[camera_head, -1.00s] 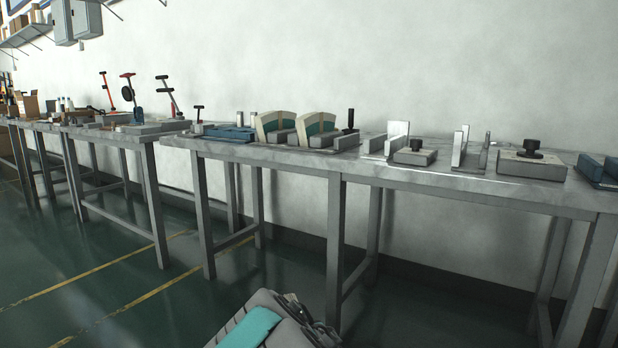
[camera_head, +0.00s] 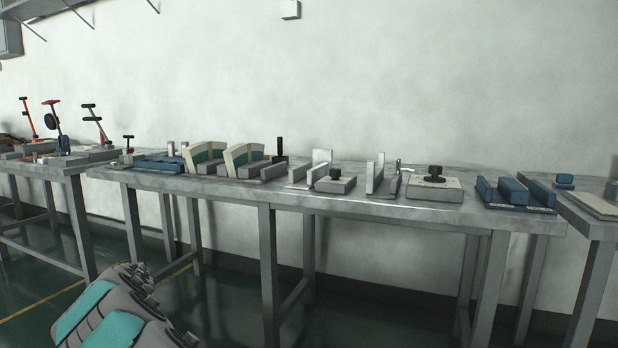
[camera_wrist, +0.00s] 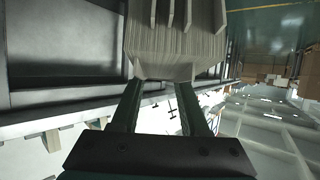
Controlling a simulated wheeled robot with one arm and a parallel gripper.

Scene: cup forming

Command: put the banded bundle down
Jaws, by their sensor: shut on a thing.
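In the wrist view, my gripper (camera_wrist: 162,88) is shut on the banded bundle (camera_wrist: 175,50), a pale grey block of many thin layers. The bundle sticks out past the fingertips, with several raised ridges toward its far end. Its far end is cut off by the top of the picture, and I cannot make out a separate band. The bundle is held clear of any surface that I can see. The head view shows neither my gripper nor the bundle, only part of my arm at the lower left.
A long grey workbench (camera_head: 225,186) runs along the wall. It bears two cream-and-teal curved blocks (camera_head: 205,155), grey upright fixtures, a knobbed block (camera_head: 434,187) and a blue channel fixture (camera_head: 514,192). Another bench (camera_head: 597,219) adjoins at right. Only narrow gaps are bare.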

